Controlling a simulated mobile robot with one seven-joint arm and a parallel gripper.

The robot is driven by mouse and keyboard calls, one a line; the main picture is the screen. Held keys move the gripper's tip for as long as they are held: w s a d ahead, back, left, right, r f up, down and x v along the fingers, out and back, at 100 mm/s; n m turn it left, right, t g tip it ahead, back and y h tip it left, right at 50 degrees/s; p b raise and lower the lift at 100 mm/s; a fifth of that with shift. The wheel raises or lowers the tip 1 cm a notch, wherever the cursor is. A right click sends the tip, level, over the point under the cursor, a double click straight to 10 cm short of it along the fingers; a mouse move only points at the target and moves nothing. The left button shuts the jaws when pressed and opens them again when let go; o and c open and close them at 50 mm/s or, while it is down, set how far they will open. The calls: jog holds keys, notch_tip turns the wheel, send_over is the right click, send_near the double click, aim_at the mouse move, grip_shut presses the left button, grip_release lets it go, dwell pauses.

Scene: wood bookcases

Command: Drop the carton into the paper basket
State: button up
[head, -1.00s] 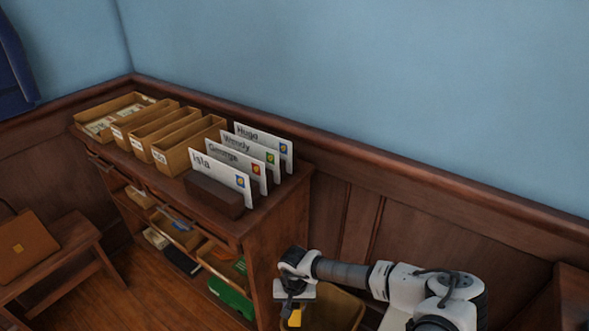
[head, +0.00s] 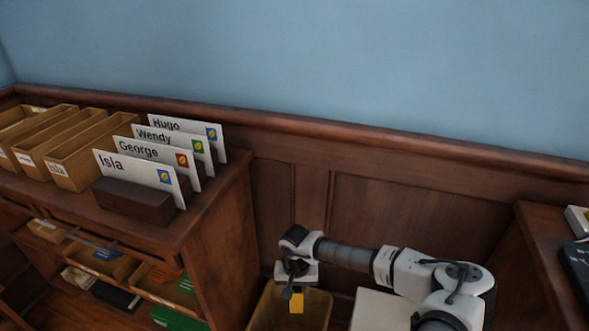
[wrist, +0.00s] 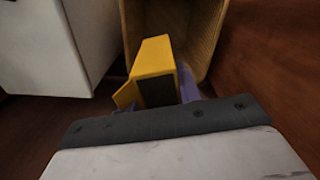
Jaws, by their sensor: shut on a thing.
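My gripper (head: 291,296) points down and is shut on a small yellow carton (head: 297,302). In the wrist view the yellow carton (wrist: 153,60) sits between the purple fingertips (wrist: 187,88), with a flap sticking out on its left. The paper basket (head: 262,312) is a tan, open, square-mouthed bin beside the bookcase. In the head view the carton overlaps the basket's mouth. In the wrist view the basket (wrist: 212,45) lies beyond the carton, and its inside is partly hidden by it. I cannot tell the carton's height above the rim.
A white box-like thing (head: 376,309) stands right of the basket; it also shows in the wrist view (wrist: 72,45). The wooden bookcase (head: 222,255) at left carries a holder (head: 135,201) with named envelopes. A desk (head: 535,235) is at right.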

jog(key=w+f+b, duration=0.1)
jog(key=f+b, duration=0.1)
jog(key=b, duration=0.2)
jog(key=w+f+b, duration=0.1)
jog(key=f+b, duration=0.2)
jog(key=b, duration=0.2)
jog(key=w+f+b, duration=0.1)
jog(key=f+b, duration=0.1)
jog(key=b, duration=0.3)
jog(key=shift+a+f, duration=0.1)
jog(key=shift+f, duration=0.25)
jog(key=b, duration=0.2)
jog(key=f+b, duration=0.1)
jog(key=b, duration=0.2)
jog(key=shift+w+a+f, duration=0.2)
jog(key=shift+w, duration=0.2)
jog(key=shift+b, duration=0.3)
jog(key=shift+f+b, duration=1.6)
jog(key=shift+f, duration=1.3)
jog(key=o, duration=1)
